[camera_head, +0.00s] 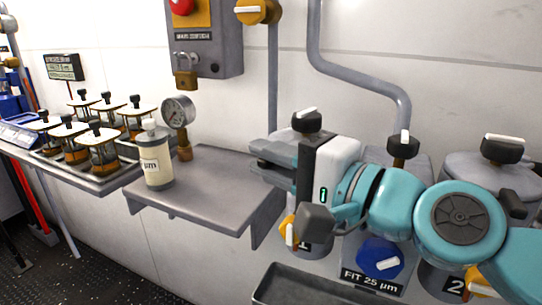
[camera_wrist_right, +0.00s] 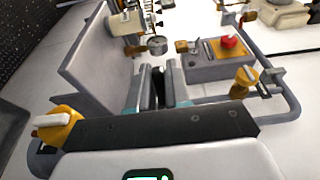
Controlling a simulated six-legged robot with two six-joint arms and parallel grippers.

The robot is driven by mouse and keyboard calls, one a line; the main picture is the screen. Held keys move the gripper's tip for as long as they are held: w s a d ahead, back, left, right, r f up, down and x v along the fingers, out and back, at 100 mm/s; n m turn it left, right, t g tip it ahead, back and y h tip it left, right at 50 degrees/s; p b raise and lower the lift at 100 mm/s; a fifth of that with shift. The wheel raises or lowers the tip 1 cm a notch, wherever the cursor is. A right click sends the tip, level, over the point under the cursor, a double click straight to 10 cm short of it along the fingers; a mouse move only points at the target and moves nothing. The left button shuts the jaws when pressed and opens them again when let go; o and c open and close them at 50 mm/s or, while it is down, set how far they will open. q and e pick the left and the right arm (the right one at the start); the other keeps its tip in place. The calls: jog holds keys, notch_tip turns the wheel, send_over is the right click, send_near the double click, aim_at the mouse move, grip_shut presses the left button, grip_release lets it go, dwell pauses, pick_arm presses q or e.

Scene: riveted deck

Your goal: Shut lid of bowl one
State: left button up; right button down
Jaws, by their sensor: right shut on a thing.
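Bowl one stands at the front of the wall, largely hidden behind my right gripper. Its number plate with a 1 (camera_head: 304,246) and its yellow valve handle (camera_head: 290,232) show below the gripper. A black knob (camera_head: 307,121) shows above the gripper, on what looks like the lid of bowl one. My right gripper (camera_head: 262,163) points left across the bowl. In the right wrist view its fingers (camera_wrist_right: 161,86) are close together with a dark thing between them, seemingly the lid's handle. The lid's angle is hidden. My left gripper is not in view.
Bowl two (camera_head: 490,165) stands at right with a grey lid. A grey shelf (camera_head: 215,190) is left of the gripper, with a labelled bottle (camera_head: 155,160) and a gauge (camera_head: 179,110). A grey pipe (camera_head: 360,70) runs down the wall. A trough (camera_head: 310,288) lies below.

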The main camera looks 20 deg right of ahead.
jog(key=shift+r, duration=0.1)
jog(key=c, duration=1.2)
grip_release()
jog(key=shift+o, duration=0.2)
jog(key=v, duration=1.2)
grip_shut()
